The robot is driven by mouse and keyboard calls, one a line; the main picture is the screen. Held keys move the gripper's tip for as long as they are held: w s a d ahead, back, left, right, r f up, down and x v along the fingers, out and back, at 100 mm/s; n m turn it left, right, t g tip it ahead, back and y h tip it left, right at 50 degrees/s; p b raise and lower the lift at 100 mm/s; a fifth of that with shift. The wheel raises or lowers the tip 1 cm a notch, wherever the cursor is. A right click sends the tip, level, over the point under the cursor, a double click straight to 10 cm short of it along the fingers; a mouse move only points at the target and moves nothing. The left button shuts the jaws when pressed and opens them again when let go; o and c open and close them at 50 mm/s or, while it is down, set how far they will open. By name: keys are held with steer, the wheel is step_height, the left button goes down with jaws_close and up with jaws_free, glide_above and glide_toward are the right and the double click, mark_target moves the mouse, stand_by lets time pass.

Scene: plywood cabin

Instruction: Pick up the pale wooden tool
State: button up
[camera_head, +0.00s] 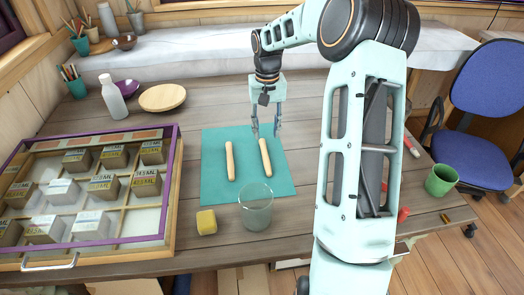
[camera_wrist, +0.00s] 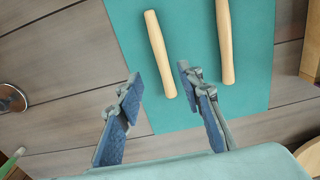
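Two pale wooden tools, smooth rods, lie apart on a teal mat (camera_head: 218,188). The right one in the head view (camera_head: 265,157) is the left one in the wrist view (camera_wrist: 160,52). The other, left in the head view (camera_head: 230,161), is on the right in the wrist view (camera_wrist: 224,42). My gripper (camera_head: 265,131) is open and empty, fingers pointing down near the far end of the right tool. In the wrist view my fingertips (camera_wrist: 160,78) stand apart, with that tool's near end between their lines. Contact is not visible.
A clear glass (camera_head: 256,207) and a yellow block (camera_head: 206,222) stand at the mat's front edge. A purple-rimmed display case (camera_head: 172,190) is on the left. A wooden plate (camera_head: 162,97), white bottle (camera_head: 112,98) and purple bowl (camera_head: 126,87) are behind. A green cup (camera_head: 441,180) is right.

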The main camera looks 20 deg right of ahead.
glide_above(266, 158)
steer(key=f, duration=0.5)
steer(key=shift+w+d+f, duration=0.15)
steer(key=shift+w+f, duration=0.05)
steer(key=shift+w, duration=0.1)
steer(key=f, duration=0.5)
steer(key=shift+s, duration=0.35)
jaws_close()
